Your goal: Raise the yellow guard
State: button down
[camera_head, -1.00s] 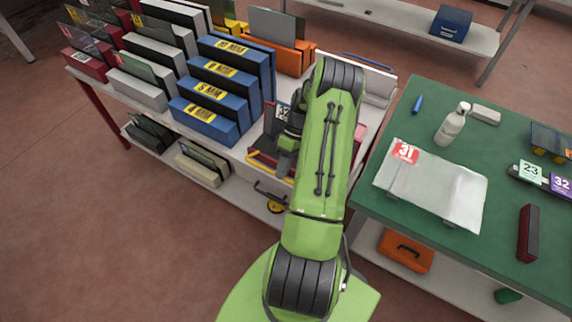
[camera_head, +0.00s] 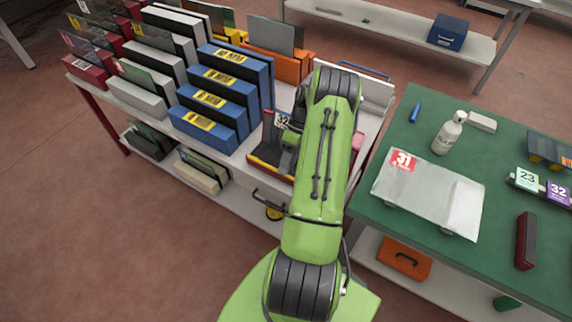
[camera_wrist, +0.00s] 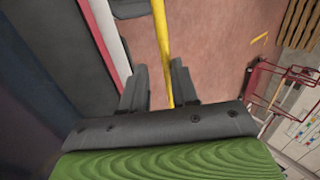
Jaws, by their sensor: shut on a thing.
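The yellow guard shows in the wrist view as a thin yellow bar (camera_wrist: 162,30) running down between the two dark fingers of my gripper (camera_wrist: 159,70). My gripper is shut on this bar. The finger contact is partly hidden behind the gripper body. In the head view my green arm covers the gripper and most of the guard. I cannot tell the guard's exact height or tilt.
Blue racks (camera_head: 205,124) stand close left of my arm on the white shelf unit, with an orange rack (camera_head: 290,66) behind. The green table (camera_head: 400,225) is close on the right, holding a white bottle (camera_head: 450,132) and a grey sheet (camera_head: 440,195). Floor at lower left is clear.

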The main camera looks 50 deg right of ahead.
jog(key=shift+s+d+f+m, duration=0.2)
jog(key=shift+d+f+m, duration=0.15)
jog(key=shift+d, duration=0.25)
dwell(0.3)
jog(key=c, duration=1.2)
grip_release()
jog(key=shift+f, duration=0.1)
jog(key=shift+o, duration=0.2)
jog(key=shift+w+d+f, duration=0.1)
jog(key=shift+d, duration=0.25)
jog(key=shift+a, duration=0.1)
jog(key=shift+a, duration=0.1)
